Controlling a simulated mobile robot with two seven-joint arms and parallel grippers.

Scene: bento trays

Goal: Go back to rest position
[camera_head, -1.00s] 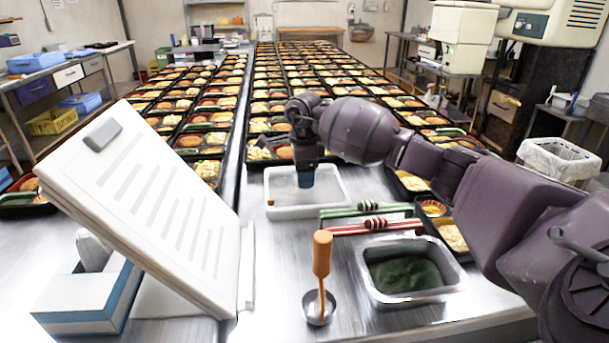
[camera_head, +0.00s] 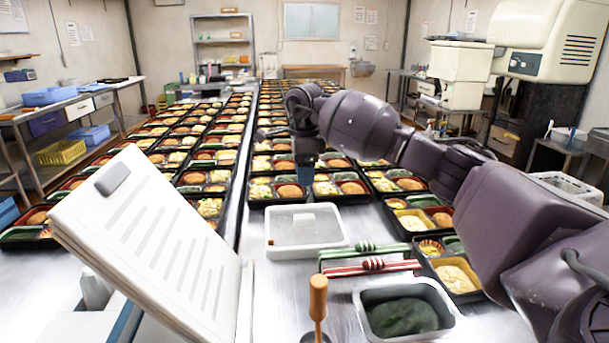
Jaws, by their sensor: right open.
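My right gripper (camera_head: 308,160) is at the end of the purple right arm, which reaches in from the right. It hangs pointing down beyond the white tray, in front of the nearest bento trays (camera_head: 262,200). Nothing shows held in it, and its fingers are small and dark here. The left gripper is not in this view.
A white tray (camera_head: 305,250) stands on the steel table. Green tongs (camera_head: 340,252) and red tongs (camera_head: 350,268) lie to its right. A white document board (camera_head: 150,245) leans at left.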

